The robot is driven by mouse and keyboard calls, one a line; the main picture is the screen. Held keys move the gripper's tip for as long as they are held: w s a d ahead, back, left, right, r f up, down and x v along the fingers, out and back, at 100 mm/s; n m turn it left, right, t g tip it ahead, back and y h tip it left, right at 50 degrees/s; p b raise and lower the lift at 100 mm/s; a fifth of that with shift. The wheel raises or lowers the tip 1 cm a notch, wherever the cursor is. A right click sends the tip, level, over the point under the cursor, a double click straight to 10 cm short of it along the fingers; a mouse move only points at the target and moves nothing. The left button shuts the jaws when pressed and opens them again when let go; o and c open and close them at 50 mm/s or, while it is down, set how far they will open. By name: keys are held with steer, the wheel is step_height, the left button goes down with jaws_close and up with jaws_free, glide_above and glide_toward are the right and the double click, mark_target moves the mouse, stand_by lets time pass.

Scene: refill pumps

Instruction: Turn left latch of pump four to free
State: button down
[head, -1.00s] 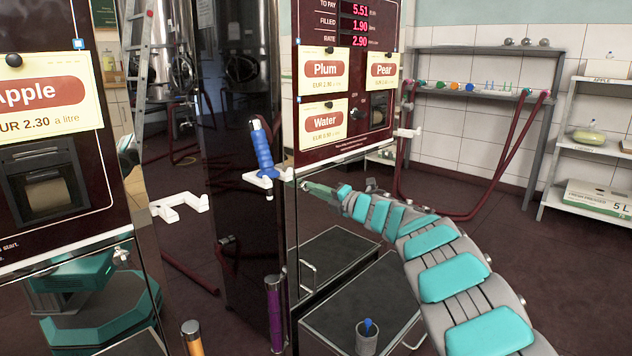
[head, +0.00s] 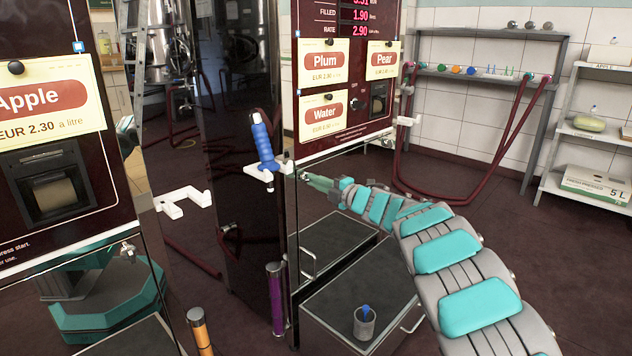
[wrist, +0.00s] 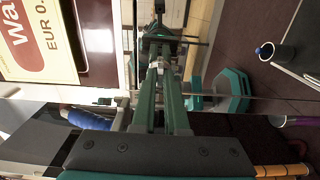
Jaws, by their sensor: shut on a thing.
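Pump four appears to be the dark red pump (head: 345,147) with the Plum, Pear and Water cards; I see no number on it. My gripper (head: 306,177) is at the left end of its glossy lower front, just below the card panel. In the wrist view the green fingers (wrist: 162,68) are close together, pointing at the glossy panel, closed on a small pale metal piece, which looks like the left latch (wrist: 163,62). The fingertips mostly hide it, so its turn angle is unclear. The panel mirrors my gripper.
A blue nozzle (head: 262,142) hangs in a white holder (head: 270,171) just left of my gripper. A grey cup (head: 365,323) stands on the dark box below my arm. The Apple pump (head: 60,130) is at the left. Shelves and a dark red hose (head: 500,135) are at the right.

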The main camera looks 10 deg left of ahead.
steer(key=c, duration=0.9)
jaws_free()
steer(key=shift+c, duration=0.2)
steer(key=b+v, duration=0.1)
steer(key=v, duration=0.6)
steer(key=shift+s+d, duration=0.25)
steer(key=shift+d, duration=0.1)
